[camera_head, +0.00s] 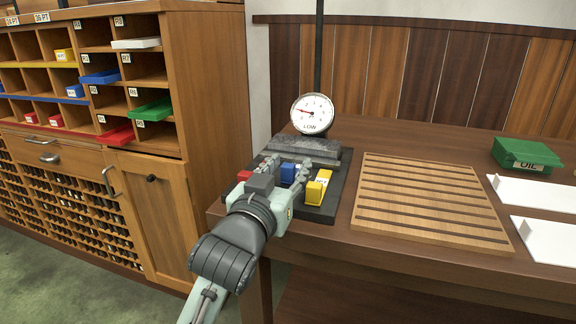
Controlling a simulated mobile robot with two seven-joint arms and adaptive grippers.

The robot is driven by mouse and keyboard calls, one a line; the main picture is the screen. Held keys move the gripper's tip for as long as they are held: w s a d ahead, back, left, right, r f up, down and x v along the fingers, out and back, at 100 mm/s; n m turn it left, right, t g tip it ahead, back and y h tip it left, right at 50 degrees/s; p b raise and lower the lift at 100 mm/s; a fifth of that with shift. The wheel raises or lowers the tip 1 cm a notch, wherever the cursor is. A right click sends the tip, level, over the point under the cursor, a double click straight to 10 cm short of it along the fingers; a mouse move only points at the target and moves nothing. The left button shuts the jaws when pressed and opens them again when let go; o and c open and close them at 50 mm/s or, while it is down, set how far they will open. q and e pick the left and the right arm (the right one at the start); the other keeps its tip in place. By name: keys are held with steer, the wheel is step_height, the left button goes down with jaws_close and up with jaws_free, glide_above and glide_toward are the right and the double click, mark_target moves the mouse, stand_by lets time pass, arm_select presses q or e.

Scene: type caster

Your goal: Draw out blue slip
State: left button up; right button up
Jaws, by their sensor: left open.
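My left gripper (290,165) is open over the dark base of the dial gauge on the table, far to the right of that slip. A blue block (288,173) shows between its fingers; I cannot tell whether they touch it. My right gripper is not in view.
White (136,43), green (151,108) and red (117,134) slips stick out from the same cabinet. A yellow block (318,188) and a red block (244,176) flank my gripper. The dial gauge (312,115), slatted board (430,203) and green oil box (527,153) occupy the table.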

arm_select(q)
steer(key=shift+w, duration=0.15)
jaws_close()
stand_by(0.4)
steer(key=shift+s, duration=0.2)
steer(key=p+v, duration=0.2)
steer(key=v, duration=0.2)
steer(key=shift+s+p, duration=0.1)
steer(key=shift+p, duration=0.25)
steer(key=shift+s+a, duration=0.15)
steer(key=shift+s, duration=0.2)
steer(key=shift+f, duration=0.1)
jaws_free()
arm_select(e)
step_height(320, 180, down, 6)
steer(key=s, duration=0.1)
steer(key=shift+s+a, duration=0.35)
